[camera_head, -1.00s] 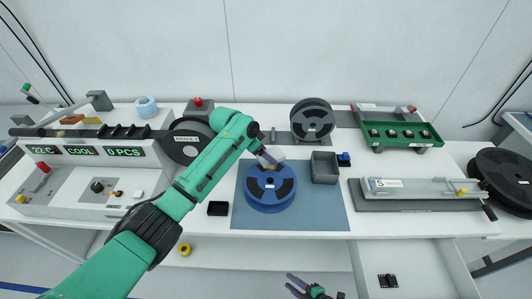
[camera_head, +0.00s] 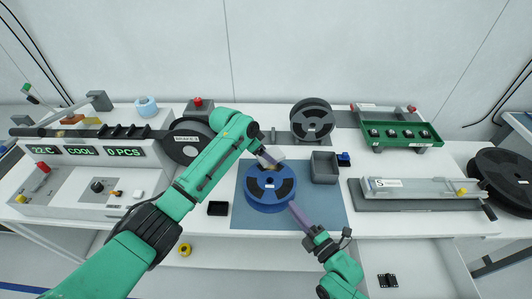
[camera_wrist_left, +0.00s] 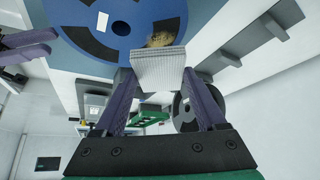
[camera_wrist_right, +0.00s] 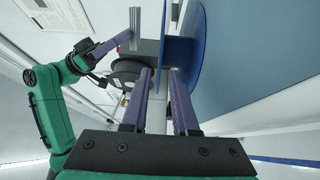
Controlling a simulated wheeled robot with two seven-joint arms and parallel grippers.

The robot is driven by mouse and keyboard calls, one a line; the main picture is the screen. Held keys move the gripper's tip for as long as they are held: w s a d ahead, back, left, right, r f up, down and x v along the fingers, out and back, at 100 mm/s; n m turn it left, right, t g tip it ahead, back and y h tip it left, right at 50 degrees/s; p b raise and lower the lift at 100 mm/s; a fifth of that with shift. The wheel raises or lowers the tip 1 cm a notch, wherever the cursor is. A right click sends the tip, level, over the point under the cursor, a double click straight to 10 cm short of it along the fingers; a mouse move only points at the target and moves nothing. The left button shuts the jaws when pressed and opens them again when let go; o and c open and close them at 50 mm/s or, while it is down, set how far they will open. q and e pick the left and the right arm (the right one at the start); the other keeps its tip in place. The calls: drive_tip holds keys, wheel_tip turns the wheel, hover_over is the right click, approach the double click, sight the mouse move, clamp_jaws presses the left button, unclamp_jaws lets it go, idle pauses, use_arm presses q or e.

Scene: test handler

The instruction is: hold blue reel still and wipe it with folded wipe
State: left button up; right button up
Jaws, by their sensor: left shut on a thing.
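The blue reel (camera_head: 262,191) lies flat on the blue mat (camera_head: 334,212). A brownish smudge (camera_wrist_left: 161,39) shows on its face in the left wrist view. My left gripper (camera_head: 266,158) is shut on the folded wipe (camera_wrist_left: 158,70), a pale ribbed pad, at the reel's far edge close to the smudge. I cannot tell whether the wipe touches the reel. My right gripper (camera_head: 294,208) is at the reel's near right edge. Its fingers are apart in the right wrist view (camera_wrist_right: 160,75), with the blue reel (camera_wrist_right: 196,45) beside the right finger; contact is unclear.
A grey bin (camera_head: 324,168) stands right of the reel, and a small black tray (camera_head: 218,208) left of the mat. A black reel (camera_head: 312,120) stands behind. A long grey fixture (camera_head: 420,190) lies to the right. An open drawer (camera_head: 420,262) is below the table edge.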

drive_tip(key=x, duration=0.5)
clamp_jaws()
idle(0.8)
